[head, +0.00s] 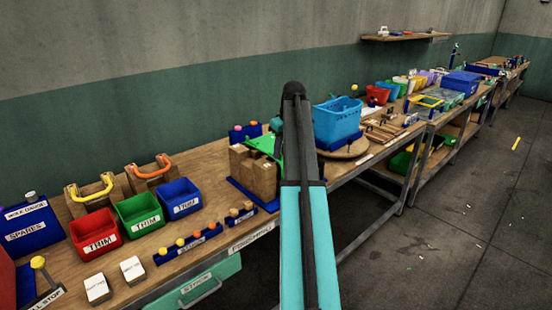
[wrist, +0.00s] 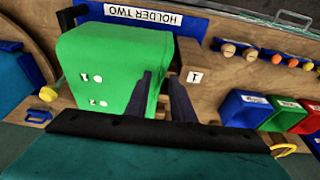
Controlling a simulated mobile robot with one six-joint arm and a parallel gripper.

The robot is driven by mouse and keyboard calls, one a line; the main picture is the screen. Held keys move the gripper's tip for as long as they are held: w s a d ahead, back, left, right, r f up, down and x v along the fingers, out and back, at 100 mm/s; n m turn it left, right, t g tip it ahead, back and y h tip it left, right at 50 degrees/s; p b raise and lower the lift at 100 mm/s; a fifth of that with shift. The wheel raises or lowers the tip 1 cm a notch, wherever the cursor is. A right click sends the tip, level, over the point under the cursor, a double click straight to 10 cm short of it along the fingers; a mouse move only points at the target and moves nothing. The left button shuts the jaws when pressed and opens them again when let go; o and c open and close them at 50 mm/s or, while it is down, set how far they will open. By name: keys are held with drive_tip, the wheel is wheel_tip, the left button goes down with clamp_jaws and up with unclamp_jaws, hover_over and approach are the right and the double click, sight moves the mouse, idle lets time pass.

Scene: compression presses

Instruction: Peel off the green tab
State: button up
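A green piece (wrist: 115,72) with two white marks covers the top of a block in the wrist view. Some green also shows on the wooden blocks (head: 262,178) beside my arm in the head view. I cannot tell a separate tab from the rest of the green. My gripper (wrist: 163,80) has its two dark fingers apart at the green piece's right edge. The left finger overlaps the green and the right finger is just past it. Whether they touch it is unclear. In the head view my arm hides the gripper and part of the green.
Red (head: 97,232), green (head: 139,215) and blue (head: 180,199) bins stand left on the bench. A light-blue basket (head: 337,122) stands right of my arm. The floor (head: 450,230) in front is mostly clear.

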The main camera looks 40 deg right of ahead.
clamp_jaws()
drive_tip(key=shift+r, duration=0.3)
drive_tip(key=shift+w+p+v, duration=0.2)
drive_tip(key=shift+p+v, duration=0.4)
drive_tip(key=shift+v, duration=0.3)
drive_tip(key=shift+w+p+v, duration=0.25)
drive_tip(key=shift+p+v, duration=0.3)
drive_tip(key=shift+v, duration=0.35)
drive_tip(key=shift+w+p+v, duration=0.2)
drive_tip(key=shift+p+v, duration=0.4)
drive_tip(key=shift+v, duration=0.25)
drive_tip(key=shift+r, duration=0.2)
